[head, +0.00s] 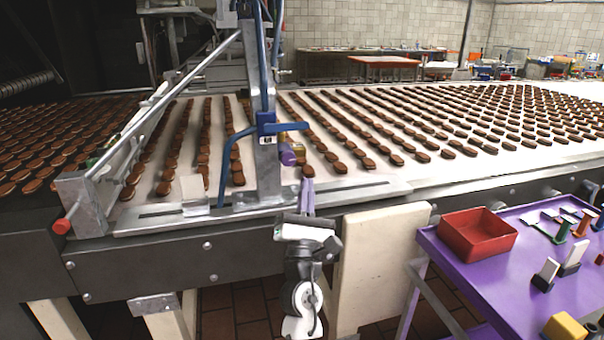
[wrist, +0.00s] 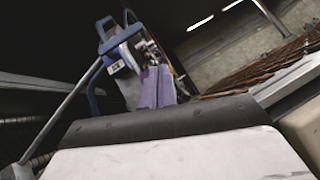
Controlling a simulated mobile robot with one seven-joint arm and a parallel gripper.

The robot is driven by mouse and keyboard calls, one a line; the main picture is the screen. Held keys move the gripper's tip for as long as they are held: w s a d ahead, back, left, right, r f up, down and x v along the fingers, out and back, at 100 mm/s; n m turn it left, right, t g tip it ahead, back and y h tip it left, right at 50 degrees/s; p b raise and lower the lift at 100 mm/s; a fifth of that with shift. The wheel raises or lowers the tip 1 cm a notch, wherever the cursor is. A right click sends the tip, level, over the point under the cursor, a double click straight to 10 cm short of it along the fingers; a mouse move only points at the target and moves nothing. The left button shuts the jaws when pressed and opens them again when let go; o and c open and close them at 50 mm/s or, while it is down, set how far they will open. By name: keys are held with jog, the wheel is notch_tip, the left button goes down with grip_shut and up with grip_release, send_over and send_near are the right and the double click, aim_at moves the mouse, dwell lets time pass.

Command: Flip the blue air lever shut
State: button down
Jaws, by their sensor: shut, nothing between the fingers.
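The blue air lever (head: 290,127) sticks out level to the right from a blue valve body (head: 266,124) on the grey upright post over the conveyor. In the wrist view the blue valve body (wrist: 122,62) is just beyond and left of my fingers; which blue part there is the lever is hard to tell. My gripper (head: 307,183) has purple fingers, shut with nothing between them. It is below and slightly right of the lever, apart from it in the head view. The fingers also show in the wrist view (wrist: 158,85), pointing up toward the valve.
A purple cylinder (head: 287,155) and a yellowish block sit on the post under the lever. Blue hoses run up the post. Rows of brown biscuits cover the conveyor (head: 440,185). A purple table (head: 480,275) with a red tray (head: 477,233) stands at right.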

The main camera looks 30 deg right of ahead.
jog(key=shift+d+v, duration=0.2)
jog(key=shift+v, duration=0.7)
jog(key=shift+d+v, duration=0.2)
jog(key=shift+v, duration=0.75)
jog(key=shift+s, duration=0.1)
